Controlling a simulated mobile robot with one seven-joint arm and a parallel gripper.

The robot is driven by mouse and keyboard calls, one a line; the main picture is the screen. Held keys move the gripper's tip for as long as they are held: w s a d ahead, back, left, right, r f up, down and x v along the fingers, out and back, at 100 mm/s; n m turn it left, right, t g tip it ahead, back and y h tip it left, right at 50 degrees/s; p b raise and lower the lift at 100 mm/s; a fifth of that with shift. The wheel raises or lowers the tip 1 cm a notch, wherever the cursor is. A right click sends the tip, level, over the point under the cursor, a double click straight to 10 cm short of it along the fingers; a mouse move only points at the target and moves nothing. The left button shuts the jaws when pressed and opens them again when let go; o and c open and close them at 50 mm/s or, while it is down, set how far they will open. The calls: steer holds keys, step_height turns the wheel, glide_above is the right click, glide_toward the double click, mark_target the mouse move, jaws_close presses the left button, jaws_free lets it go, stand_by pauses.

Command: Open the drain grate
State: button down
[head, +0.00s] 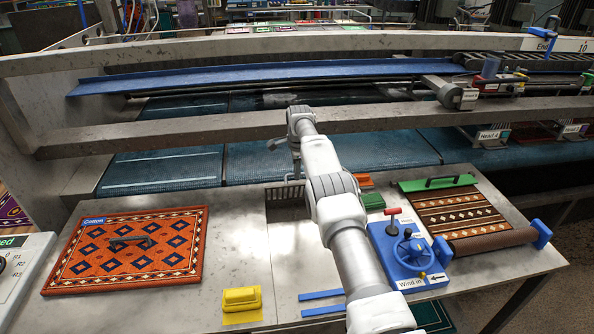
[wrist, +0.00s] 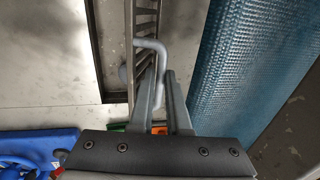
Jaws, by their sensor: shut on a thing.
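The drain grate (head: 285,194) is a dark slatted panel in the metal tabletop, left of my arm in the head view. In the wrist view the grate (wrist: 144,30) shows nearly edge-on, apparently tilted up beside a dark recess (wrist: 112,50). A bent grey handle (wrist: 151,43) stands out from the grate. My gripper (wrist: 168,78) is shut on this handle, its fingers around the lower part. In the head view my gripper (head: 282,145) is small above the grate, and the grip is too small to make out there.
An orange patterned rug (head: 128,247) with a handle lies left, and a yellow block (head: 241,299) in front. A blue hand-wheel unit (head: 408,255) and a brown rug (head: 452,212) lie right of my arm. A long metal rail (head: 220,132) runs behind the table.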

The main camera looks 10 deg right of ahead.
steer(key=shift+s+f, duration=0.15)
steer(key=shift+f, duration=0.25)
steer(key=c, duration=1.2)
jaws_free()
steer(key=shift+c, duration=0.2)
steer(key=o, duration=0.4)
steer(key=shift+c, duration=0.2)
steer(key=shift+r, duration=0.2)
steer(key=shift+w+r, duration=0.1)
steer(key=shift+w, duration=0.1)
steer(key=shift+r, duration=0.45)
steer(key=s+r, duration=0.1)
steer(key=r, duration=0.7)
steer(key=s+r+b, duration=0.1)
steer(key=s+r, duration=0.1)
steer(key=r, duration=0.6)
steer(key=shift+s, duration=0.25)
